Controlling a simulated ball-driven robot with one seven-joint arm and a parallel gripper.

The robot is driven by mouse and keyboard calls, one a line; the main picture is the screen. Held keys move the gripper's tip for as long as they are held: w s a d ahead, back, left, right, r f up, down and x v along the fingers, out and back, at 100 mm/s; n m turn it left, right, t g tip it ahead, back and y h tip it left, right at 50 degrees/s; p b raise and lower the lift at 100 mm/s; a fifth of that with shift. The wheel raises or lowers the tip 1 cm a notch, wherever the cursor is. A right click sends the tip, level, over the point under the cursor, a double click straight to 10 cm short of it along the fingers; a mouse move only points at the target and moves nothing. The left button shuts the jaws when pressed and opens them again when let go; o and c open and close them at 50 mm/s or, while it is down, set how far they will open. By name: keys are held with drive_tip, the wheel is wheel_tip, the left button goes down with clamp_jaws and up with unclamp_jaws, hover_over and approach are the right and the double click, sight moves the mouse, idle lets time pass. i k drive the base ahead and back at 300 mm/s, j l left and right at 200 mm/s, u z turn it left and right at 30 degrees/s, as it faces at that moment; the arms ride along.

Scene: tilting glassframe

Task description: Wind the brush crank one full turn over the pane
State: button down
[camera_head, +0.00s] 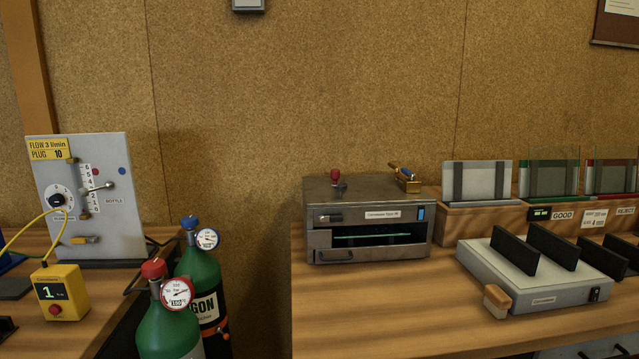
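A grey metal box (330,190) with an open front slot stands on the right-hand bench. A thin greenish pane (372,237) lies level inside the slot. On the box's top are a red knob (335,175) beside a small dark part, and a brass-and-blue fitting (405,176) at the right rear. A low pale unit (530,293) with upright black plates (513,254) stands further right, with a wooden block (497,300) at its front left corner. No part is clearly readable as the brush crank. My gripper is not in view.
Racks of upright panes (548,178) with GOOD and REJECT labels stand at the back right. Two green gas bottles (168,325) stand in the gap left of the bench. A flow panel (105,200) and yellow meter (60,292) are at left. The bench front (370,320) is clear.

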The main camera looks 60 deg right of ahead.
sight(338, 177)
drive_tip(key=i, duration=0.55)
drive_tip(key=i+l, duration=0.45)
drive_tip(key=l, duration=0.05)
